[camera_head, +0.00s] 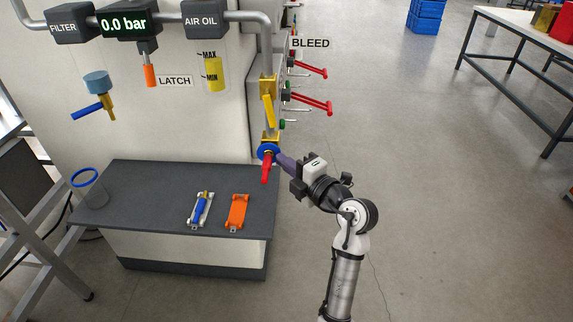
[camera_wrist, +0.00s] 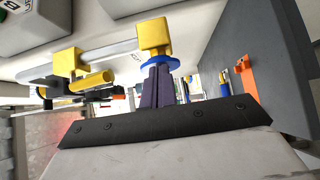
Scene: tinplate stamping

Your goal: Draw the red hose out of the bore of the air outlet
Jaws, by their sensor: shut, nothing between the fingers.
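The red hose (camera_head: 265,171) hangs down from the blue collar (camera_head: 267,150) at the bottom of the air outlet pipe, below a yellow fitting (camera_head: 270,135). In the wrist view the blue collar (camera_wrist: 160,61) sits under a yellow block (camera_wrist: 154,34); I cannot make out the hose there. My gripper (camera_head: 279,157) is shut with nothing between its fingers. It points at the collar from the right, its tips close beside the hose top; I cannot tell if they touch. In the wrist view the purple fingers (camera_wrist: 157,75) end just at the collar.
A dark bench (camera_head: 150,222) stands below, with a white tray (camera_head: 200,212) holding a blue-handled item, an orange tray (camera_head: 237,211) and a blue-rimmed jar (camera_head: 88,187). Red-handled valves (camera_head: 310,104) stick out above my gripper.

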